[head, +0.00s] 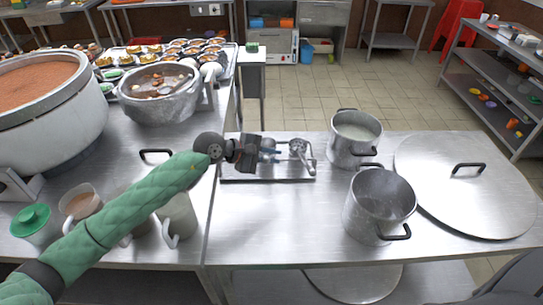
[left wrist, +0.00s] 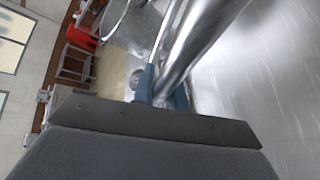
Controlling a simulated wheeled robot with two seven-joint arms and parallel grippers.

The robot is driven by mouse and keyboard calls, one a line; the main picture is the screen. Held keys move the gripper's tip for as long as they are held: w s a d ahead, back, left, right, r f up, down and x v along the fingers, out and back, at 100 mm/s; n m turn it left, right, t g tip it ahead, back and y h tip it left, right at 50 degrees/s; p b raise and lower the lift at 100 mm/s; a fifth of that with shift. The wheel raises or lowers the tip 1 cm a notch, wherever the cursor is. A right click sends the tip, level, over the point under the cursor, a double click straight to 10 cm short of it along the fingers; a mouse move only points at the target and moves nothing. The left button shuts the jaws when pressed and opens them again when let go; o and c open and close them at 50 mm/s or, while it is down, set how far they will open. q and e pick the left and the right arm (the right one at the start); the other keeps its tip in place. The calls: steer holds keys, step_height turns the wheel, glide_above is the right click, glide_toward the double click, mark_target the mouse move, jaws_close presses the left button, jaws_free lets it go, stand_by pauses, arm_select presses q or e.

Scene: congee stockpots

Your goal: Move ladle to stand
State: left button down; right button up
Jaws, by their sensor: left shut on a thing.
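My left gripper (head: 268,152) reaches in from the left, over the metal stand at the middle of the steel counter. In the left wrist view its blue fingertips (left wrist: 162,92) are shut on the shiny metal handle of the ladle (left wrist: 195,50). In the head view the gripper hides much of the ladle, and I cannot clearly separate its bowl from the metal parts at the stand. The stand (head: 270,179) is a low, flat metal piece with a raised part at its right end. I cannot tell whether the ladle touches it. My right gripper is out of view.
Two steel pots, one at the back (head: 355,139) and one in front (head: 379,205), stand right of the stand, beside a large round lid (head: 465,190). A big stockpot (head: 50,110) and white jugs are at left. Counter in front of the stand is clear.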

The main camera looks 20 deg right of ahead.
arm_select(q)
steer(key=shift+f+b, duration=0.25)
steer(key=shift+b, duration=0.15)
steer(key=c, duration=1.3)
jaws_free()
steer(key=shift+c, duration=0.2)
steer(key=shift+a, duration=0.15)
steer(key=shift+a+r+b, duration=0.1)
steer(key=shift+a+b, duration=0.2)
steer(key=shift+a, duration=0.05)
steer(key=b+v, duration=0.2)
steer(key=v, duration=0.5)
steer(key=shift+d+r, duration=0.1)
